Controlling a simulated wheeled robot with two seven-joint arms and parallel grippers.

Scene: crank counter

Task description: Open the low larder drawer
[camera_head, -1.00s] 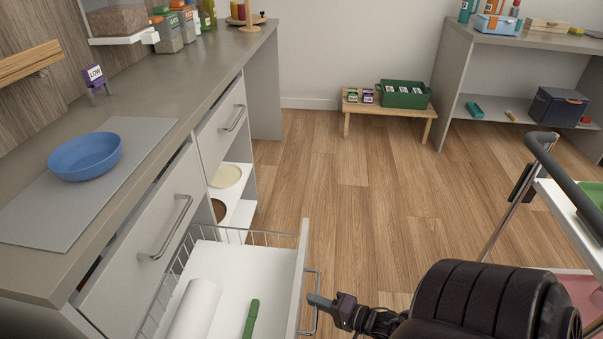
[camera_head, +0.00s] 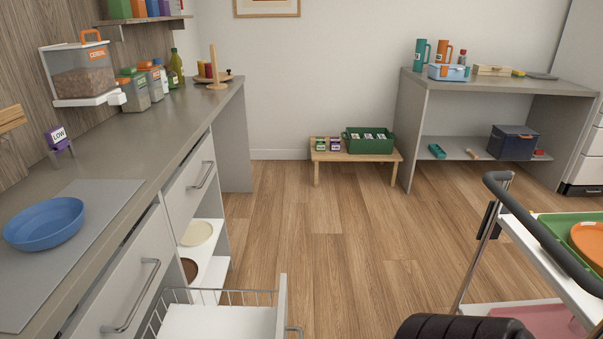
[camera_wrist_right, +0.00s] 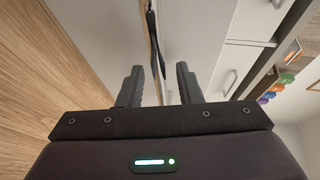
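The low larder drawer stands pulled out from the counter at the bottom of the head view, with wire sides and a white floor (camera_head: 205,322). Its pale front panel (camera_head: 281,308) stands clear of the cabinet. Part of its metal handle (camera_head: 294,331) shows at the lower frame edge; the rest is cut off. In the right wrist view my right gripper (camera_wrist_right: 160,88) has its two dark fingers apart. A pale panel edge and a thin dark bar show beyond and between them; I cannot tell whether they touch. My left gripper is not in view.
An upper drawer with a handle (camera_head: 135,300) is closed beside the low drawer. A blue bowl (camera_head: 43,224) sits on the counter mat. A trolley (camera_head: 545,245) stands on the right. A low wooden bench (camera_head: 355,157) is at the back; the floor between is clear.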

